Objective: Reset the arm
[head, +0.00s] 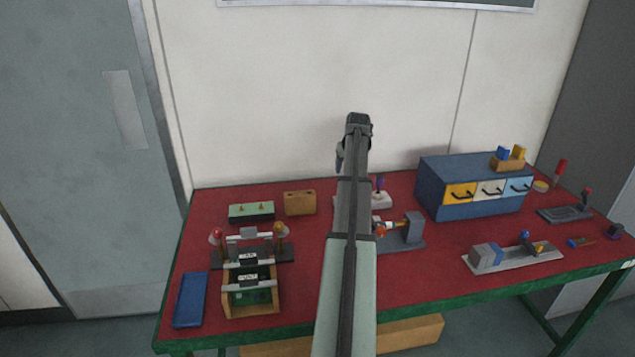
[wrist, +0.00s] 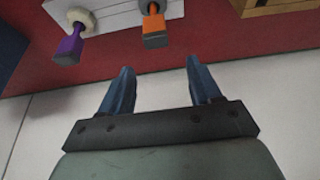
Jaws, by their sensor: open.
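My arm (head: 347,260) reaches up over the middle of the red table in the head view, and its end is raised in front of the wall. My gripper (wrist: 158,80) shows in the wrist view with its two blue fingers apart and nothing between them. The fingers point toward the table's back edge, apart from the objects there. A purple-handled piece (wrist: 72,45) and an orange-handled piece (wrist: 154,25) stand on a white base beyond the fingertips.
A blue cabinet (head: 468,210) with coloured drawers stands at the back right. A wooden-framed device (head: 228,298), a blue plate (head: 190,300), a green box (head: 251,211) and a tan box (head: 300,203) are on the left. A grey fixture (head: 414,231) is right of my arm.

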